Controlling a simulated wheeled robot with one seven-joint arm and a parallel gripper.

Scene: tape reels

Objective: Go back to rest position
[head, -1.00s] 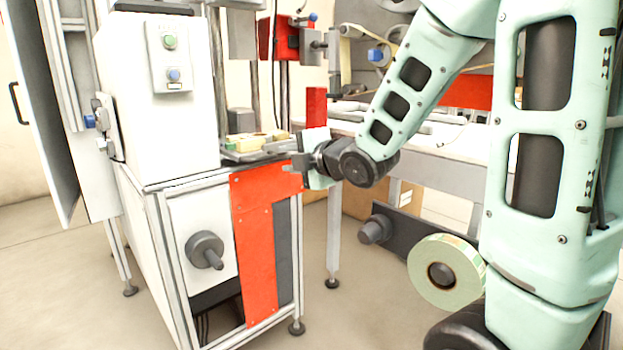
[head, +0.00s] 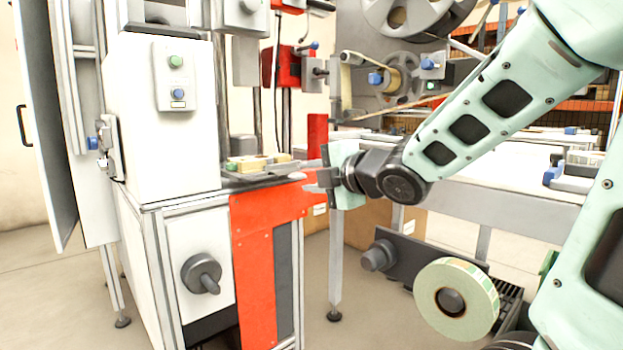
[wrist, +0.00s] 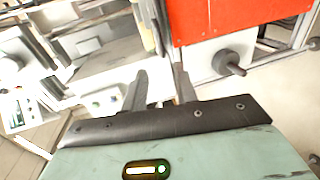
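My pale green arm reaches in from the right in the head view. Its gripper (head: 312,181) is beside the right edge of the white machine's work surface (head: 240,184), near the top of the red panel (head: 266,265). In the wrist view, the two dark fingers of my gripper (wrist: 161,86) stand apart with nothing seen between them. A tape reel (head: 480,300) with a pale green rim hangs low on the right, below the arm and apart from the gripper.
The white machine (head: 158,105) stands close on the left, with a dark knob (head: 203,274) on its front. A long table (head: 490,178) is behind the arm. Small yellowish blocks (head: 255,163) lie on the machine's surface. Open floor shows between machine and reel.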

